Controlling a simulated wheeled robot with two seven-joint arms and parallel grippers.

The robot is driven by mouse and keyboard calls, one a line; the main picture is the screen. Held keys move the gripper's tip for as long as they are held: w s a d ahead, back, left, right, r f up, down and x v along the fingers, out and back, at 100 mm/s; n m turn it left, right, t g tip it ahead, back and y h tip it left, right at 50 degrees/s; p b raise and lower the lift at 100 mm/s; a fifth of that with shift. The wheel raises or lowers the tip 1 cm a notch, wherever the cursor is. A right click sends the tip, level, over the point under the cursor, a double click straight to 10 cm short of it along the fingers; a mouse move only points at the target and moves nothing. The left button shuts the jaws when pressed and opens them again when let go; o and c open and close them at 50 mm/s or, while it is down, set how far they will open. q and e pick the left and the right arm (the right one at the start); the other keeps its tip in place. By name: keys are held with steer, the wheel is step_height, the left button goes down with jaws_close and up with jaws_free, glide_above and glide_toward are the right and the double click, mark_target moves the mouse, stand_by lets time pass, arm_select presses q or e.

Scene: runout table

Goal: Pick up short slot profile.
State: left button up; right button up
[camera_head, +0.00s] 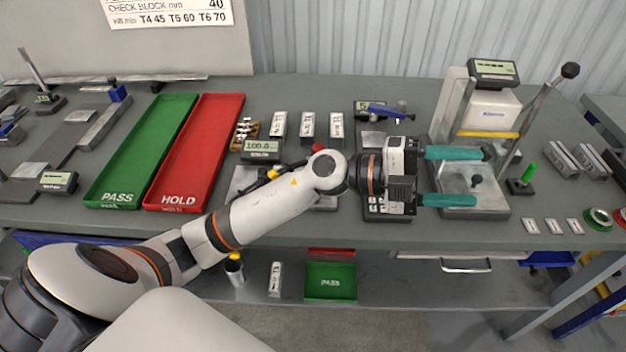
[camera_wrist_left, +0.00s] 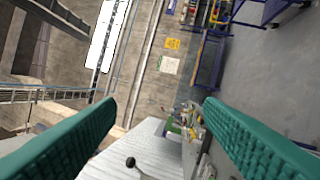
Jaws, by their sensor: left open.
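Several grey metal profile pieces (camera_head: 562,160) lie side by side at the right end of the table. I cannot tell for sure which piece is the short slot profile. My left gripper (camera_head: 462,177) is open and empty, its teal fingers pointing right in front of the lever press (camera_head: 485,120). It is left of the profile pieces and apart from them. In the left wrist view both fingers (camera_wrist_left: 160,118) are wide apart with nothing between them; no profile can be made out there. My right gripper is not in view.
The green PASS tray (camera_head: 143,150) and red HOLD tray (camera_head: 200,150) lie left of centre. Labelled blocks (camera_head: 308,125) stand at the back middle. Small pale plates (camera_head: 552,226) and a ring (camera_head: 598,214) lie at the front right. The press lever (camera_head: 545,105) rises beside the gripper.

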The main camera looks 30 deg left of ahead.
arm_select(q)
steer(key=w+a+f+m+g+y, duration=0.2)
steer(key=a+f+m+g+y, duration=0.25)
steer(key=a+f+y, duration=0.45)
steer(key=w+a+r+n+g+y, duration=0.2)
steer(key=a+n+y, duration=0.3)
steer(key=a+y, duration=0.9)
steer(key=a+f+h, duration=0.1)
steer(key=f, duration=0.1)
steer(key=a+f+h+p, duration=0.1)
steer(key=a+f, duration=0.1)
steer(key=a+f+h, duration=0.1)
steer(key=f, duration=0.1)
steer(key=shift+s+a+f+p, duration=0.15)
steer(key=shift+s+a+p, duration=0.05)
steer(key=shift+s+p, duration=0.15)
step_height(320, 180, down, 5)
steer(key=shift+w+r+p, duration=0.1)
steer(key=shift+r+p, duration=0.05)
steer(key=shift+p, duration=0.85)
steer(key=shift+f, duration=0.6)
steer(key=shift+a, duration=0.1)
steer(key=c, duration=1.2)
steer(key=shift+o, duration=0.2)
steer(key=shift+w, duration=0.1)
